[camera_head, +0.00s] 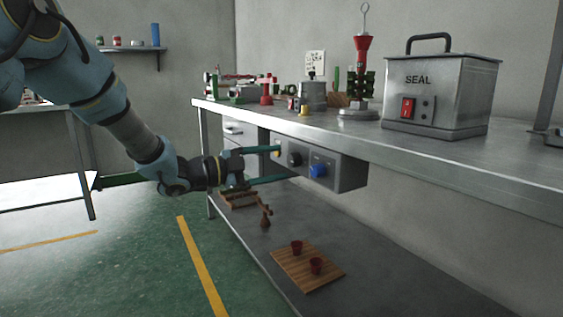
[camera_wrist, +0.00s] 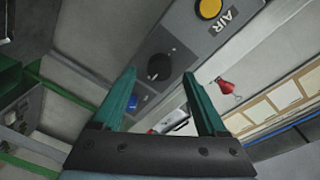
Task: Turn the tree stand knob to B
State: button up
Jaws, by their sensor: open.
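A grey control panel (camera_head: 347,174) hangs under the front of the workbench. It carries a black knob (camera_head: 295,159), a blue knob (camera_head: 318,170) and a yellow button, which shows in the wrist view (camera_wrist: 210,8) beside the word AIR. My gripper (camera_head: 281,163) is open and empty, its two green fingers pointing at the panel. In the wrist view the black knob (camera_wrist: 160,67) appears between the fingertips; contact cannot be told. The blue knob (camera_wrist: 133,103) is partly behind the left finger. A red and green tree stand (camera_head: 362,47) stands on the bench. No letter B is readable.
A SEAL machine (camera_head: 440,95) stands on the bench right of the tree stand, with small tools and devices to the left. The lower shelf holds a wooden board (camera_head: 290,277) with two red cups. The bench edge runs just above my gripper.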

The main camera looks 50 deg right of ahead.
jog(key=v, duration=0.8)
jog(key=shift+p, duration=0.45)
jog(key=shift+a, duration=0.15)
jog(key=w+a+f+n+t+y, duration=0.3)
jog(key=w+a+n+t, duration=0.45)
jog(key=w, duration=0.35)
jog(key=w+a+f+n+t+y, duration=0.2)
jog(key=w+a+n+t, duration=0.5)
jog(key=w+a, duration=0.25)
jog(key=w+a+f+n+t+y, duration=0.1)
jog(key=a+f+n+y, duration=0.2)
jog(key=a, duration=0.6)
jog(key=w+a+f+n+y, duration=0.1)
jog(key=a+n+y, duration=0.35)
jog(key=a, duration=0.35)
jog(key=s+a+f+n+g+y, duration=0.35)
jog(key=s+a+n+g, duration=0.25)
jog(key=s+a+n, duration=0.9)
notch_tip(320, 180, up, 30)
jog(key=s+a+m+p, duration=0.1)
jog(key=a+m+p, duration=0.1)
jog(key=p, duration=2.9)
jog(key=shift+a+r+m, duration=0.2)
jog(key=shift+a+m, duration=0.15)
jog(key=shift+m, duration=0.35)
